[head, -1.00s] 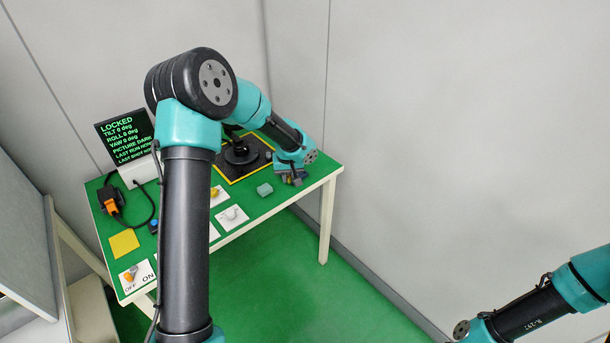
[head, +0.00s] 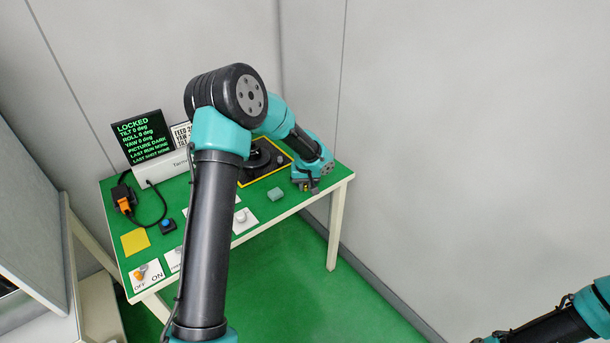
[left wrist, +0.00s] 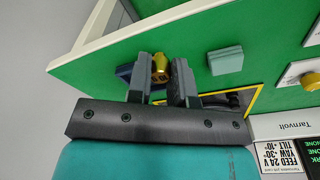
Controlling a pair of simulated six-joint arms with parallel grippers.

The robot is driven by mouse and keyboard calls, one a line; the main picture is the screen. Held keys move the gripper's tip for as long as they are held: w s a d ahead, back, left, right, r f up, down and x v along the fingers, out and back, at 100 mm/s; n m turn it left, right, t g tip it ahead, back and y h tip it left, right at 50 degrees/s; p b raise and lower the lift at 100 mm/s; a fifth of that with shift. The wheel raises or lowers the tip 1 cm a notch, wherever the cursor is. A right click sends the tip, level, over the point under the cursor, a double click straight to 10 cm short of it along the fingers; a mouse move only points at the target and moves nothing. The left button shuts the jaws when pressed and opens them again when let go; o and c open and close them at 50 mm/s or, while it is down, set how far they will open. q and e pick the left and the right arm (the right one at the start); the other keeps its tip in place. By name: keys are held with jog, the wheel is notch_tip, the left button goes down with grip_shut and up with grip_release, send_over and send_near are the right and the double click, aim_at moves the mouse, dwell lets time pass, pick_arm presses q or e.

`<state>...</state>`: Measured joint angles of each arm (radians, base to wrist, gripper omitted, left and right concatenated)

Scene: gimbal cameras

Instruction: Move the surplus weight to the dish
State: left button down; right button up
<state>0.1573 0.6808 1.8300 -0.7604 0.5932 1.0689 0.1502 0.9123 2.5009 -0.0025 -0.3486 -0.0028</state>
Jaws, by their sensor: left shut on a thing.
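My left gripper (head: 311,187) is low over the right end of the green table. In the left wrist view its two fingers (left wrist: 162,82) are shut on a small brass weight (left wrist: 160,66), which shows between them. A dark blue thing (left wrist: 125,72) lies beside the left finger, partly hidden; I cannot tell whether it is the dish. My right arm shows at the lower right of the head view, but its gripper is out of the picture.
A teal block (head: 276,194) lies near the gripper, also in the left wrist view (left wrist: 226,60). A black gimbal (head: 262,160) stands on a yellow-edged mat behind. White cards with knobs (head: 243,217), a yellow square (head: 135,242) and a screen reading LOCKED (head: 140,135) are further left.

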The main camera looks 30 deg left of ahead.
pick_arm(q)
jog(key=w+a, duration=0.2)
jog(key=w, duration=0.1)
jog(key=w+a, duration=0.1)
jog(key=w, duration=0.2)
jog(key=w+a+f, duration=0.1)
jog(key=w+a, duration=0.1)
jog(key=w, duration=0.1)
jog(key=shift+a, duration=0.3)
jog(key=shift+w, duration=0.1)
jog(key=shift+w+a, duration=0.1)
jog(key=shift+f, duration=1.75)
jog(key=shift+f, duration=0.1)
jog(key=c, duration=1.3)
grip_release()
notch_tip(320, 180, up, 12)
jog(key=s, duration=0.1)
jog(key=shift+d, duration=0.4)
